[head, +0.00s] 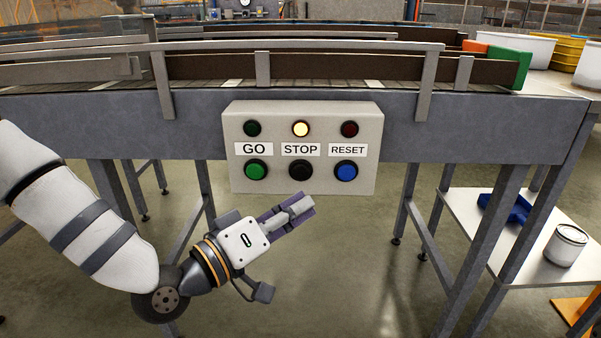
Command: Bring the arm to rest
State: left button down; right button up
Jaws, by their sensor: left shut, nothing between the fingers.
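My left gripper (303,205) is shut and empty. It hangs in the air just below the lower edge of the control box (305,120), pointing up and to the right. The box is light grey and fixed to the front of the conveyor. It has a green GO button (256,169), a black STOP button (301,170) and a blue RESET button (346,170). The lamp above STOP (301,129) glows yellow; the lamps above GO (252,128) and RESET (349,129) are dark. My right gripper is out of view.
The roller conveyor (480,127) with its rails runs across the view. A lower shelf (530,265) at the right holds a white can (565,245) and a blue tray (503,208). The floor (350,270) below the box is clear between the conveyor legs.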

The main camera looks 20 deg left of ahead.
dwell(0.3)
pick_arm(q)
jog(key=s+d+f+m+g+y+p, duration=0.15)
jog(key=s+f+g, duration=0.25)
jog(key=s+f, duration=0.45)
jog(key=s+f+g+y, duration=0.2)
jog(key=s+f+g, duration=0.25)
jog(key=f, duration=0.75)
jog(key=s+a+f+g+y, duration=0.2)
jog(key=s+a+f+g, duration=0.1)
jog(key=s, duration=0.6)
jog(key=s+a+f+m+g+y+p, duration=0.1)
jog(key=s+a+f+g+y, duration=0.1)
jog(key=s, duration=0.8)
jog(key=s+a+f+m+g+y, duration=0.1)
jog(key=s+a+f+g+y, duration=0.1)
jog(key=s, duration=0.8)
jog(key=a+f+g, duration=0.1)
jog(key=a+g, duration=0.1)
jog(key=g, duration=0.1)
jog(key=shift+a+f+p, duration=0.3)
jog(key=shift+a+f, duration=0.05)
jog(key=shift+a, duration=0.05)
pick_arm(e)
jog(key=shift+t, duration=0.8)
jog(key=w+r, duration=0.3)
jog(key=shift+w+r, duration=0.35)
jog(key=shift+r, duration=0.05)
